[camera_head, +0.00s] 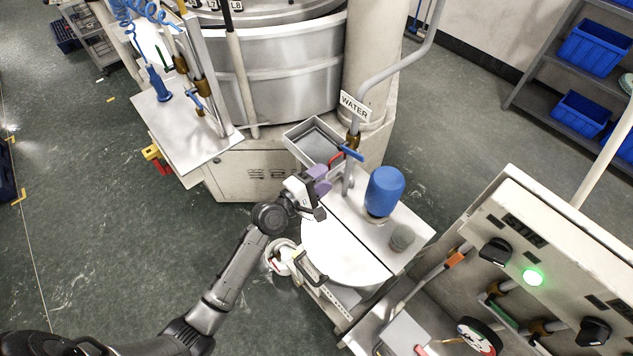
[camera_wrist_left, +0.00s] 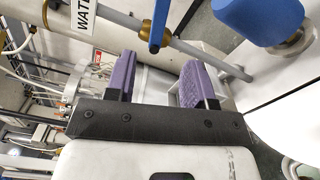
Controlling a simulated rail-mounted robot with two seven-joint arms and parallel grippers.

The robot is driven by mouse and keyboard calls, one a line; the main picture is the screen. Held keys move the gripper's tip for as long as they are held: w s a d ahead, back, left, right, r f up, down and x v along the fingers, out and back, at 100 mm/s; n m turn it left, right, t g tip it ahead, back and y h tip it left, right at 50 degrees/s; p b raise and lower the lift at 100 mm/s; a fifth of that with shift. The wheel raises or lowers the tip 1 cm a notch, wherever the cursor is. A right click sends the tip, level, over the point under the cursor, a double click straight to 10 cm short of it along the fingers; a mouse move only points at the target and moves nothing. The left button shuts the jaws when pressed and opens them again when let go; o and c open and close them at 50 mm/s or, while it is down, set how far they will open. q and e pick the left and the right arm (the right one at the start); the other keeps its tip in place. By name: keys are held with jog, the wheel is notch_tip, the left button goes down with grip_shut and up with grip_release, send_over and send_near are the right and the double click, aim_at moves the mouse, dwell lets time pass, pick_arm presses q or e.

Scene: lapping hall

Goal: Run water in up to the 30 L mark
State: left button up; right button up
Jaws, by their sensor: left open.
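A grey water pipe (camera_head: 400,68) with a WATER label (camera_head: 355,106) comes down to a brass valve (camera_head: 352,140) with a blue lever (camera_head: 350,153). In the left wrist view the blue lever (camera_wrist_left: 159,25) stands beyond the fingertips, apart from them. My left gripper (camera_head: 318,181) is open, its purple fingers empty, just below and left of the lever. It also shows in the left wrist view (camera_wrist_left: 160,78). Below the pipe is a tank with a round white top (camera_head: 340,248). I cannot make out a 30 L mark or the water level. My right gripper is out of view.
A blue domed unit (camera_head: 384,191) and a grey knob (camera_head: 402,238) stand on the tank's top plate. A grey tray (camera_head: 315,140) sits behind my gripper. A control panel (camera_head: 560,270) with a lit green lamp (camera_head: 533,277) is at right. The floor at left is mostly clear.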

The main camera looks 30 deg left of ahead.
pick_arm(q)
jog(key=shift+v, duration=0.85)
dwell(2.0)
dwell(0.7)
dwell(0.8)
dwell(0.7)
jog(key=shift+c, duration=0.4)
